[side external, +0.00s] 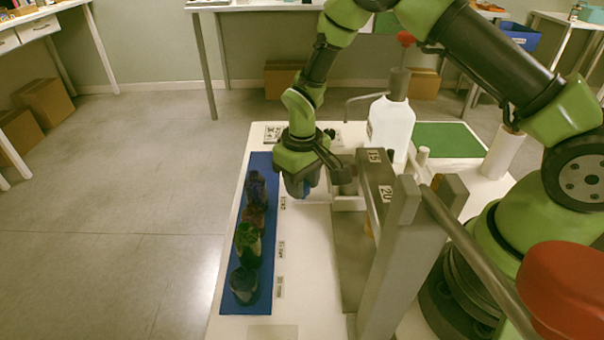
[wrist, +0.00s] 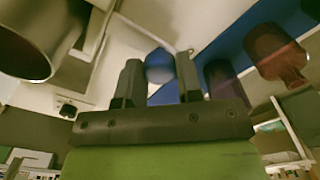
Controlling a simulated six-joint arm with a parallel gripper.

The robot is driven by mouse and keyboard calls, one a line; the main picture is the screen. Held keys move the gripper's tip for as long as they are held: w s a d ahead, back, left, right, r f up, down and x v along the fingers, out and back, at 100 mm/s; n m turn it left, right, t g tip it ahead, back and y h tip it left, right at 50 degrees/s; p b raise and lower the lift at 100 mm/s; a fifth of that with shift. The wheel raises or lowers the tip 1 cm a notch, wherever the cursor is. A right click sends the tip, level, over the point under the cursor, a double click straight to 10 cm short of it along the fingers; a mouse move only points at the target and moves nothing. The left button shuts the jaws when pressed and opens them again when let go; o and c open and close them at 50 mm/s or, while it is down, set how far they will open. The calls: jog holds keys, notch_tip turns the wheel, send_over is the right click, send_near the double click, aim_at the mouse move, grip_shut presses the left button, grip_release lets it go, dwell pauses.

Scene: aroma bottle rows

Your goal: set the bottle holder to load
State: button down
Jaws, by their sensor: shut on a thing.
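My gripper (side external: 301,186) is over the white table, just right of the blue mat (side external: 262,172), pointing down. In the wrist view its two fingers (wrist: 158,82) stand on either side of a rounded blue thing (wrist: 159,62) and are shut on it. A little of this blue thing shows under the gripper in the side view (side external: 306,191); its lower part and full shape are hidden. A grey metal stand (side external: 385,250) with labels 15 and 20 is to the right of my gripper. I cannot tell which part is the bottle holder or how it is set.
Purple (side external: 256,188), red (side external: 253,214), green (side external: 248,245) and dark blue (side external: 243,285) bottles stand in a row on the mat. A white jug (side external: 391,125) and a green pad (side external: 447,139) are behind the stand.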

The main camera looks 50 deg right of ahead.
jog(key=c, duration=0.8)
grip_release()
